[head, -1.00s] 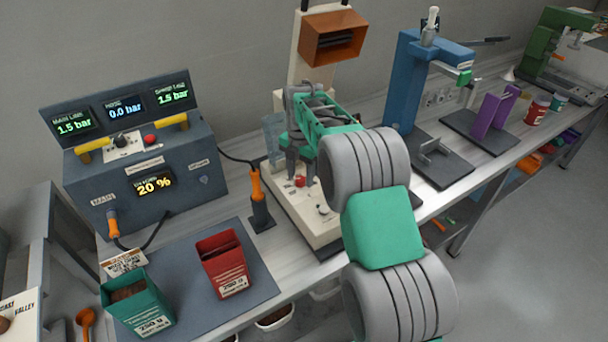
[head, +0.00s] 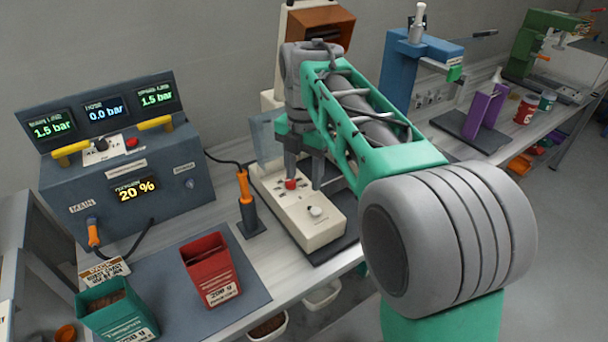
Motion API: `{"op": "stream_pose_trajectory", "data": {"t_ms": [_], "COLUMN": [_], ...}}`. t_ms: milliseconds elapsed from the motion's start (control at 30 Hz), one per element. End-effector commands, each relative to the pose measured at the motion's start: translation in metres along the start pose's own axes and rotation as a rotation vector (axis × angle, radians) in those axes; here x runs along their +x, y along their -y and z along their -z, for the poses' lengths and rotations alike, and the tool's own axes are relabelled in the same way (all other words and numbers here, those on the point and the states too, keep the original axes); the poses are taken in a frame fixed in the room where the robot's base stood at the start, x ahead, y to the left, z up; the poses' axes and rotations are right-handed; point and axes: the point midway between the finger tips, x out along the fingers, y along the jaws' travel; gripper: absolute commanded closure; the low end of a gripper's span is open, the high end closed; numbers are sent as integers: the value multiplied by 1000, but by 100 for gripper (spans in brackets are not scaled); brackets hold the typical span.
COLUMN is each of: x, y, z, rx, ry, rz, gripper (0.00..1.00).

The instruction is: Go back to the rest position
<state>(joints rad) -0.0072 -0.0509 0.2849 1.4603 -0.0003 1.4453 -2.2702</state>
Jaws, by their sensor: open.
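My gripper (head: 304,181) points down over the cream control box (head: 308,222) of the bucket elevator, fingers apart. The red button (head: 291,184) on that box shows between or just behind the fingers; whether a finger touches it I cannot tell. My green and grey arm reaches in from the lower right and hides part of the bench and the blue press. The elevator's orange-brown bucket (head: 321,28) is at the top, partly behind my wrist.
A dark pressure console (head: 130,190) stands left. An orange-handled tool (head: 245,190) stands in a holder beside the cream box. A red bin (head: 211,268) and a green bin (head: 117,308) sit on a dark mat. A blue press (head: 402,75) and purple bracket (head: 484,108) are right.

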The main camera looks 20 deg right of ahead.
Motion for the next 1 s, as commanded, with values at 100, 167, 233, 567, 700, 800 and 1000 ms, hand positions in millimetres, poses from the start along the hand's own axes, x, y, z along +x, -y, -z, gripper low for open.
{"op": "stream_pose_trajectory", "data": {"t_ms": [100, 167, 233, 567, 700, 800, 1000], "x": [0, 0, 0, -1, 28, 65, 118], "y": [0, 0, 0, -14, -19, -10, 37], "z": [0, 0, 0, -12, -16, -8, 32], "rx": [0, 0, 0, 620, 1173, 1539, 2142], "ry": [0, 0, 0, 28, 13, -7, -42], "rz": [0, 0, 0, -68, -114, -104, -110], "gripper": [50, 50, 50, 50, 50, 50, 50]}}
